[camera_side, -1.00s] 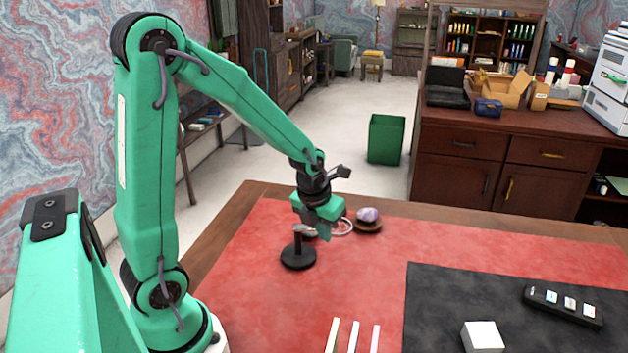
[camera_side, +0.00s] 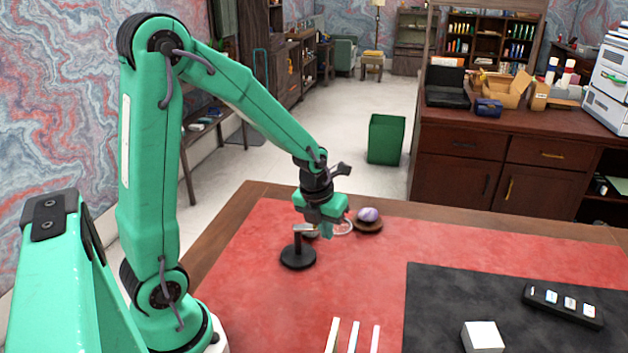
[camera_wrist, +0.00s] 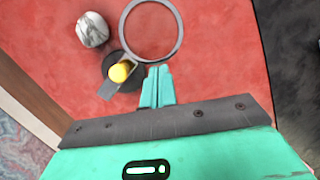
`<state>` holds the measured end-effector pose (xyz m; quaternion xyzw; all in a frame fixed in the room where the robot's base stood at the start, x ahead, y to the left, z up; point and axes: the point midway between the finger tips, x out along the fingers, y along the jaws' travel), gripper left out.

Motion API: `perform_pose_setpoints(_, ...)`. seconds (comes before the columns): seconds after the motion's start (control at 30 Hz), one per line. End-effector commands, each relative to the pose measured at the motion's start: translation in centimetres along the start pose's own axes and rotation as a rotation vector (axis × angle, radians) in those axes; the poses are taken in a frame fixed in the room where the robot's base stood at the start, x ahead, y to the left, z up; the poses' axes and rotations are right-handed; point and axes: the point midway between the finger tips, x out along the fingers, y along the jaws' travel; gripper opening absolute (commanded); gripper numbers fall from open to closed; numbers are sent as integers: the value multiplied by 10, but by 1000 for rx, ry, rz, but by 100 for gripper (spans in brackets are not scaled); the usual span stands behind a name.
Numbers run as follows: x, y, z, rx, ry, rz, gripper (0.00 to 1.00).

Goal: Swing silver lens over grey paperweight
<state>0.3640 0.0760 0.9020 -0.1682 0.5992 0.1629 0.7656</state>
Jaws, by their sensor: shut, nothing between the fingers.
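The silver lens (camera_wrist: 178,48) is a round ring on a bar from a black stand (camera_side: 298,257); the side view shows part of the ring (camera_side: 344,227) beyond my gripper. The stand's yellow-topped post (camera_wrist: 121,71) shows in the wrist view. The grey marbled paperweight (camera_wrist: 92,30) lies beside the stand, and the lens is to its right in that view, apart from it. The side view shows only a bit of the paperweight (camera_side: 311,235) behind the stand. My gripper (camera_side: 327,233) is shut and empty, low beside the lens bar; its fingertips (camera_wrist: 158,70) appear just below the ring in the wrist view.
A purple stone (camera_side: 368,214) sits on a brown dish (camera_side: 369,227) right of the lens. Red leather between is clear.

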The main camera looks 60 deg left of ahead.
Motion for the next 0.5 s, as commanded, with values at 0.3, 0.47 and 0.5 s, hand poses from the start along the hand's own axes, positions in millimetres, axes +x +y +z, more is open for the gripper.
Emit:
perform_pose_setpoints(0.3,1,0,4,-49,4,2,0)
perform_pose_setpoints(0.47,2,1,8,-72,4,3,0)
perform_pose_setpoints(0.5,2,2,10,-72,4,4,0)
